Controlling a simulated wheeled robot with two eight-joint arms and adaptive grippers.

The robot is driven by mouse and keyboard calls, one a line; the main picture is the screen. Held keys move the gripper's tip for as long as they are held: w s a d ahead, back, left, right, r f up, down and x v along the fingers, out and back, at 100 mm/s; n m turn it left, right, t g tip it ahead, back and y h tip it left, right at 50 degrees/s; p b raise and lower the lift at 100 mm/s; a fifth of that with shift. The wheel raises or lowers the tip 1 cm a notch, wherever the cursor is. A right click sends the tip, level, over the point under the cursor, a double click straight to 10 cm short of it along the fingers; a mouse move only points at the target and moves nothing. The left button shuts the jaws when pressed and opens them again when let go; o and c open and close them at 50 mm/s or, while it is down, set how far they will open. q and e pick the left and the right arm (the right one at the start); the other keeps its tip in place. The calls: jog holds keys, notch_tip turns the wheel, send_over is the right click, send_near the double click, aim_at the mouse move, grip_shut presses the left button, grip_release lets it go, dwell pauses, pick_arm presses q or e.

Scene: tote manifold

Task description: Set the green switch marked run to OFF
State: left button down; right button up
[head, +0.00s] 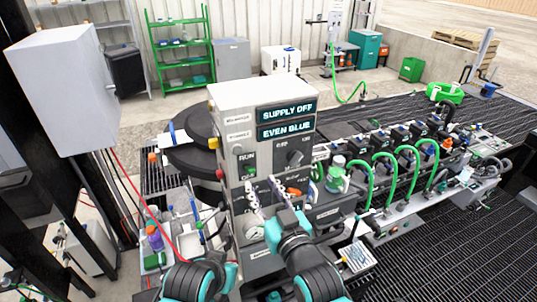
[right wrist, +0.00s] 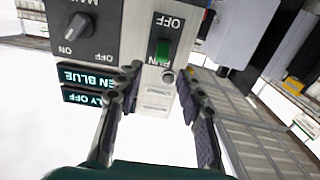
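The green switch (right wrist: 163,48) sits in a dark plate on the grey control box (head: 235,105). The right wrist view is upside down; there the switch lies between the OFF and RUN marks, its green part nearer RUN. In the head view the switch (head: 250,170) shows just above my right gripper. My right gripper (right wrist: 158,73) is open and empty, its two fingers spread on either side of the line to the switch, apparently short of it. It also shows in the head view (head: 265,185). My left arm is low at the bottom; its fingers are not clear.
The box has lit displays (head: 286,121) reading SUPPLY OFF and EVEN BLUE. A grey rotary knob (right wrist: 77,27) sits beside the switch. A red button (head: 220,174) is on the box's left edge.

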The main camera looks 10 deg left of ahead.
aim_at(252, 172)
jog(key=x, duration=0.7)
jog(key=shift+w+a, duration=0.2)
jog(key=shift+a, duration=0.1)
grip_shut()
